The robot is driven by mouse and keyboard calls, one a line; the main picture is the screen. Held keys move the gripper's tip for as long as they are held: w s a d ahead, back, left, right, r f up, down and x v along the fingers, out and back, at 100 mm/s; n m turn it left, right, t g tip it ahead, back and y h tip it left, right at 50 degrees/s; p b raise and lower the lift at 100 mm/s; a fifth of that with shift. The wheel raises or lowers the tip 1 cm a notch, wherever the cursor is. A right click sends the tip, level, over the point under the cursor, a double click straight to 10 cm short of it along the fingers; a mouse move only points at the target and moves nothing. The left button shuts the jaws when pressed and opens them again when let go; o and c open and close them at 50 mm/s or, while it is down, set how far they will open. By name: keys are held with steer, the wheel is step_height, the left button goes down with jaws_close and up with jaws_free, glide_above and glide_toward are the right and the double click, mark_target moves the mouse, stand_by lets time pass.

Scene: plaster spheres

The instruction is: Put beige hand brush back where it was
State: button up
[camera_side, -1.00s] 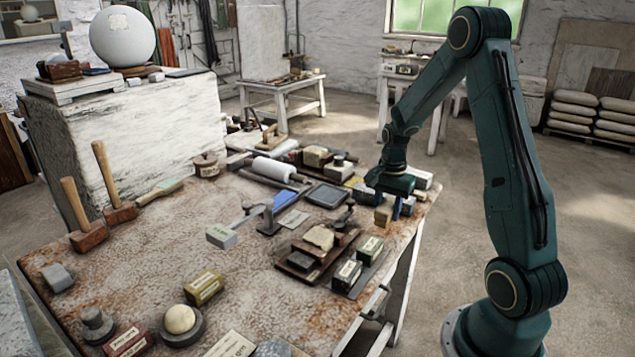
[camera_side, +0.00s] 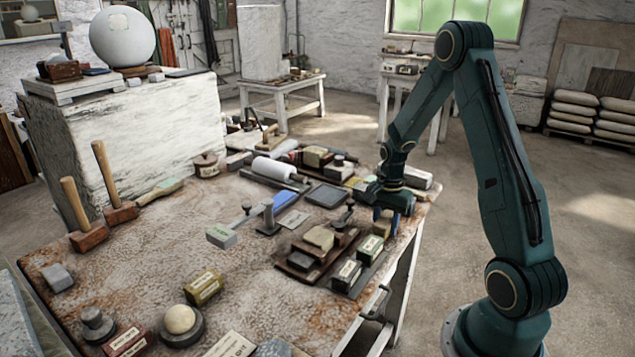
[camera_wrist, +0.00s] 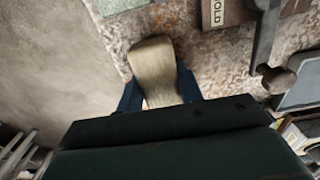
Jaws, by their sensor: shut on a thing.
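My gripper (camera_side: 385,218) is low over the right edge of the worktable in the side view. In the wrist view its two blue fingers (camera_wrist: 156,88) are shut on the sides of the beige hand brush (camera_wrist: 153,62). The brush is pale tan and reaches out ahead of the fingers; its near end is hidden by the gripper body. In the side view the brush is mostly hidden by the gripper and fingers. I cannot tell whether it touches the tabletop.
Green and dark labelled boxes (camera_side: 347,274) stand just in front of my gripper. A dark flat tray (camera_side: 327,196) lies to its left, with a white roller (camera_side: 275,168) beyond. The left-middle of the worktable (camera_side: 150,255) is fairly clear.

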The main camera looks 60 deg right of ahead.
mark_target(386, 218)
steer(key=o, duration=0.9)
steer(key=shift+r, duration=0.1)
step_height(386, 218, up, 12)
stand_by(0.7)
